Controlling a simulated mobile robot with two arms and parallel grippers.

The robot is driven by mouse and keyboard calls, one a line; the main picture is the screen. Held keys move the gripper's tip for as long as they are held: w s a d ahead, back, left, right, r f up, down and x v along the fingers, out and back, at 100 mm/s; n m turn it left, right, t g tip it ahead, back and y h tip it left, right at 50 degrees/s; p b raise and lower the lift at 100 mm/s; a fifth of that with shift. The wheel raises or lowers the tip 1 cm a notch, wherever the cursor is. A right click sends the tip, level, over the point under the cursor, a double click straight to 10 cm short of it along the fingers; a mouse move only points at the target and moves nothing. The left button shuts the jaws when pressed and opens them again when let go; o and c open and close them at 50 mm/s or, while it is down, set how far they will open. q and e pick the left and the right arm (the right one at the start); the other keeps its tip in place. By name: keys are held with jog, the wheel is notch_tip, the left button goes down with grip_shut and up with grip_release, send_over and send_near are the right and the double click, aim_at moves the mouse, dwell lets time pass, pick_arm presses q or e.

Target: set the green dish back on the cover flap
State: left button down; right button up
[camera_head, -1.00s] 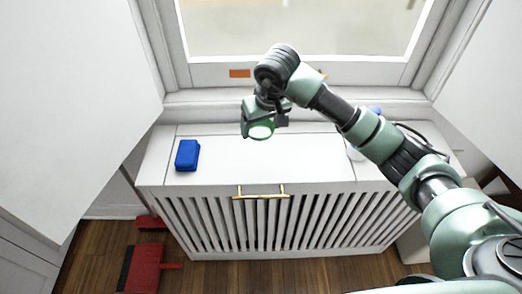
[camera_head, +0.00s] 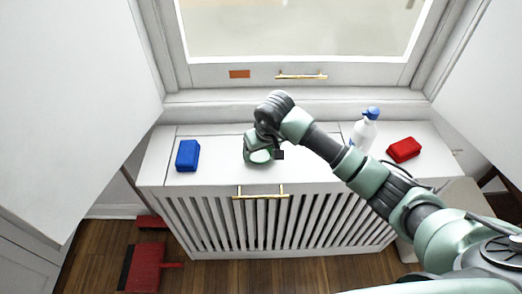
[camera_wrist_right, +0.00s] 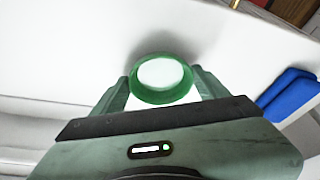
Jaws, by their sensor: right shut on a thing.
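The green dish (camera_wrist_right: 175,98) is a small round dish with a green rim and a white inside. In the right wrist view it sits between the fingers of my right gripper (camera_wrist_right: 163,88), which is shut on it. In the head view the right gripper (camera_head: 264,152) is over the middle of the white cover flap (camera_head: 222,162), and only part of the dish (camera_head: 260,157) shows below it. The dish is close to the flap; I cannot tell whether it touches. My left gripper is not in view.
A blue sponge (camera_head: 187,155) lies left on the cover top. A white bottle with a blue cap (camera_head: 364,130) and a red sponge (camera_head: 404,149) are on the right. A brass handle (camera_head: 260,193) is at the front edge. A red dustpan (camera_head: 145,268) is on the floor.

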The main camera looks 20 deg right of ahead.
jog(key=shift+f, duration=0.2)
jog(key=o, duration=1.9)
jog(key=shift+c, duration=0.2)
jog(key=shift+r, duration=0.15)
jog(key=shift+r, duration=0.2)
jog(key=v, duration=1.1)
jog(key=shift+s+r, duration=0.15)
jog(key=shift+r, duration=0.2)
